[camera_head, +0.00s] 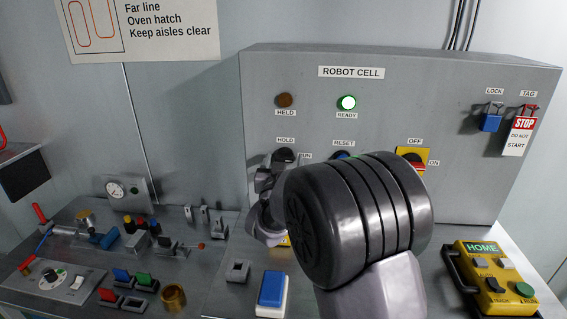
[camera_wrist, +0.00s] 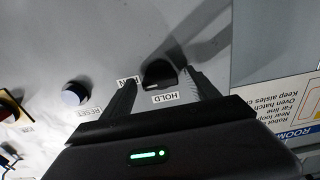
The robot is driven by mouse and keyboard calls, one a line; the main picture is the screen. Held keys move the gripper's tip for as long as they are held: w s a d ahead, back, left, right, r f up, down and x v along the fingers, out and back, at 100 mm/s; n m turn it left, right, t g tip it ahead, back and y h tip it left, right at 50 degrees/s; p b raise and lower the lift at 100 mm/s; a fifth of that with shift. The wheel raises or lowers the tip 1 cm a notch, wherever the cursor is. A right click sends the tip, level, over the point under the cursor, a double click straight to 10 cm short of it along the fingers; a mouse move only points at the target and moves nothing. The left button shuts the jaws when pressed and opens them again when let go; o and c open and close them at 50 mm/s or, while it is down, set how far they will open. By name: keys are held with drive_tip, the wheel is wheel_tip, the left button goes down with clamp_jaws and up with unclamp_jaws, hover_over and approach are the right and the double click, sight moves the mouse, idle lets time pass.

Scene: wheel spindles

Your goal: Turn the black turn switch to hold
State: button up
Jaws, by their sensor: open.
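The black turn switch (camera_head: 285,155) is on the front of the grey ROBOT CELL box, with a HOLD label (camera_head: 286,140) above it and a RUN label, partly covered, to its right. In the wrist view the black turn switch (camera_wrist: 159,73) shows between the two fingers of my gripper (camera_wrist: 160,80), and the HOLD label (camera_wrist: 165,98) appears upside down. My gripper is open, with one finger on each side of the knob. I cannot tell whether they touch it. In the head view my gripper (camera_head: 264,180) is just below the switch, partly hidden by my wrist.
The RESET button (camera_wrist: 75,92) and yellow OFF/ON switch (camera_head: 413,156) are beside the turn switch. A blue padlock (camera_head: 490,123) hangs at right. A yellow pendant (camera_head: 492,278) lies on the bench.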

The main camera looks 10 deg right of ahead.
drive_tip(key=c, duration=1.4)
drive_tip(key=shift+o, duration=0.2)
drive_tip(key=n+p, duration=0.2)
drive_tip(key=n, duration=0.7)
drive_tip(key=n+p, duration=0.2)
drive_tip(key=n, duration=0.3)
drive_tip(key=shift+p, duration=0.35)
drive_tip(key=shift+n+p, duration=0.75)
drive_tip(key=shift+n, duration=1.15)
